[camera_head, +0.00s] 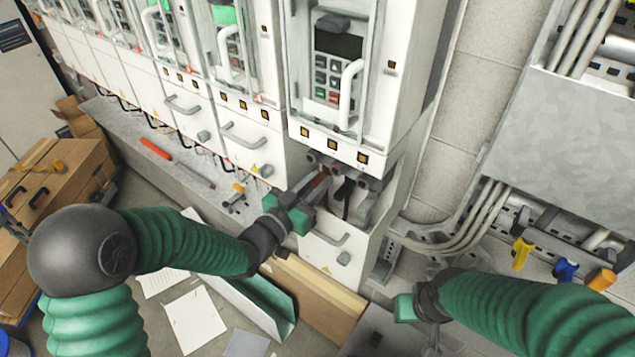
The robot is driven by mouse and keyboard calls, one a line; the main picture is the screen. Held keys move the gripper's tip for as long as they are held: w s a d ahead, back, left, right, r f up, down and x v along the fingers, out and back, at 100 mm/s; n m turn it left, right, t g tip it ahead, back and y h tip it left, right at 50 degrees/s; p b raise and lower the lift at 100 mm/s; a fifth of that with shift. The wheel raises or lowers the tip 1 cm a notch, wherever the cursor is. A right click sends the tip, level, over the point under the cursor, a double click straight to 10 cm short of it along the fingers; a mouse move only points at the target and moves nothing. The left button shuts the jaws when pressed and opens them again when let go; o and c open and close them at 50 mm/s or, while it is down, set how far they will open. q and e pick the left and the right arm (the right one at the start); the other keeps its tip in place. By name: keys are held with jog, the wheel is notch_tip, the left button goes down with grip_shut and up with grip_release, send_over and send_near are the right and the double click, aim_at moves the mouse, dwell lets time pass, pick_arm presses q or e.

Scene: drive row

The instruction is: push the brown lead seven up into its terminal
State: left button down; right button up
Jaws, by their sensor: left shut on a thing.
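The open terminal bay sits under the nearest white drive cabinet (340,80). The brown lead (318,187) rises at the left of this bay, its upper end close below the dark terminals (327,163); I cannot tell whether it touches one. My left gripper (311,198) is shut on the brown lead from the left and hides its lower part. A black lead (344,188) stands to the right of the brown one. My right gripper (403,308) is low at the right, away from the bay, and its fingers are too unclear to judge.
A grey ledge (185,165) with tools runs under the row at left. A green-edged trough (262,305) and a cardboard length (320,300) lie below. Conduits (455,238) and a grey panel (570,150) with coloured-handled tools stand right. Cardboard boxes (60,190) are at far left.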

pick_arm(q)
jog(key=shift+r, duration=1.15)
jog(key=c, duration=1.3)
grip_release()
jog(key=shift+s+a, duration=0.1)
jog(key=b+v, duration=1.3)
jog(key=v, duration=0.3)
jog(key=shift+s+a, duration=0.15)
jog(key=shift+s, duration=0.15)
